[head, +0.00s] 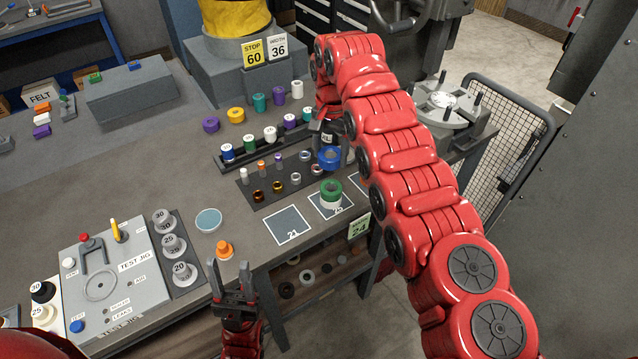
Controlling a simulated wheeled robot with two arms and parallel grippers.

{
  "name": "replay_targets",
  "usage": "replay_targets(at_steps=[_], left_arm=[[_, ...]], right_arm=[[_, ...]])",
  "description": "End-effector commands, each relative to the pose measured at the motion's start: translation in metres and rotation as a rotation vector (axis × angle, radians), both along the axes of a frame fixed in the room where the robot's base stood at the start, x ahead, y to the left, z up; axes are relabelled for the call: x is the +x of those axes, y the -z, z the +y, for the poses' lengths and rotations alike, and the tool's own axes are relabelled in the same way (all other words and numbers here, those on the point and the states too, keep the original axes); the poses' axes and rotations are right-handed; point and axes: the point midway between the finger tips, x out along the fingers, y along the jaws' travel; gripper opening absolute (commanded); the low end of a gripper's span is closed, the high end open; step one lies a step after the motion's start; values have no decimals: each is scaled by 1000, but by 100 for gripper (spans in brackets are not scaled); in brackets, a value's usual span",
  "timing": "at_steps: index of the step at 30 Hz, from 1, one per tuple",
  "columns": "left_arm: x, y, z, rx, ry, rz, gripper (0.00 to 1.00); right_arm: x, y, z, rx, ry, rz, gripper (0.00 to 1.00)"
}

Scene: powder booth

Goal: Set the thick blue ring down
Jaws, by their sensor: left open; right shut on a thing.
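The thick blue ring (328,158) is at the fingertips of my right gripper (327,134), which is shut on it. The ring appears above the right end of the dark tray of small parts; its exact height I cannot tell. A thick green ring (331,192) sits on a square pad marked with a number (318,208), in front of the blue ring. My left gripper (231,273) is open and empty at the table's front edge, below the orange piece (224,250). My red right arm hides part of the pads' right side.
A pad marked 21 (288,226) lies bare to the left of the green ring. The dark tray (244,192) holds small rings and pins. A rack (226,164) of capped pieces stands behind it. The test jig (118,272) and a blue disc (208,220) are at left.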

Motion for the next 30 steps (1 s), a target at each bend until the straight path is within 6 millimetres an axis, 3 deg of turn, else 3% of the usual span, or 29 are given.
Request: replay_targets(at_steps=[4, 12, 21, 30], left_arm=[[0, -21, 0, 0, 0, 0, 50], [0, -68, 0, 0, 0, 0, 50], [0, -114, 0, 0, 0, 0, 50], [0, -154, 0, 0, 0, 0, 50]], right_arm=[[-9, 3, 32, 1, -38, 5, 0], [-45, 45, 82, -4, -134, 3, 0], [-109, 81, 92, -11, -321, 2, 0], [-187, 93, 86, -9, -613, 4, 0]])
